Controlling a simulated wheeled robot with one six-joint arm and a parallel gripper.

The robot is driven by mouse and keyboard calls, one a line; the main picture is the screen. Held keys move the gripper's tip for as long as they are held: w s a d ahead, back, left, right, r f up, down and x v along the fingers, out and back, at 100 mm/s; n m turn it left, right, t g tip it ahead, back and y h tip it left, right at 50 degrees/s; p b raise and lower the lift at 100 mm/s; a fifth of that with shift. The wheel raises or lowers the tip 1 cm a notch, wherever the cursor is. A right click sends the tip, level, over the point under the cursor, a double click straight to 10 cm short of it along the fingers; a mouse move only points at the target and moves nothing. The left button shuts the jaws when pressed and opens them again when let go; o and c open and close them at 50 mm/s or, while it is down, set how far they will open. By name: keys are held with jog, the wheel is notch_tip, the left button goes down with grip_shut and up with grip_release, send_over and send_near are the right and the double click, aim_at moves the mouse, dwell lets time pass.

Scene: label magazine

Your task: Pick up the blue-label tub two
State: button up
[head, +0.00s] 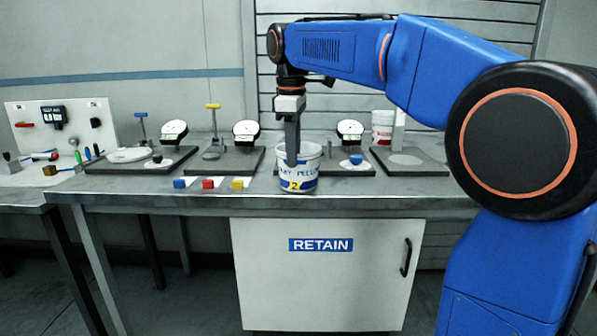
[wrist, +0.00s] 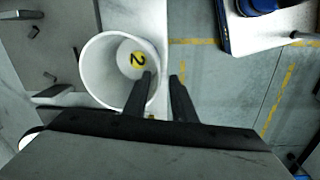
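In the wrist view the tub (wrist: 96,68) is seen from above, with a yellow "2" inside. My gripper (head: 291,163) points down at the tub, and a finger overlaps its front in the head view. In the wrist view my gripper (wrist: 161,76) is open; its fingers appear on either side of the tub's right wall. Contact cannot be told.
Dial gauges (head: 174,132) stand on dark plates behind. A red-label tub (head: 382,128) stands back right. A cabinet (head: 325,285) marked RETAIN is under the bench (head: 140,190).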

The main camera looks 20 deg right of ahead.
aim_at(297, 192)
jog(key=shift+w+d+f, duration=0.1)
jog(key=shift+d+f, duration=0.05)
jog(key=shift+f, duration=1.2)
jog(key=shift+w+d+f, duration=0.15)
jog(key=shift+f, duration=1.15)
jog(key=shift+w+d+f, duration=0.1)
jog(key=shift+d+f, duration=0.05)
jog(key=shift+f, duration=1.2)
grip_shut()
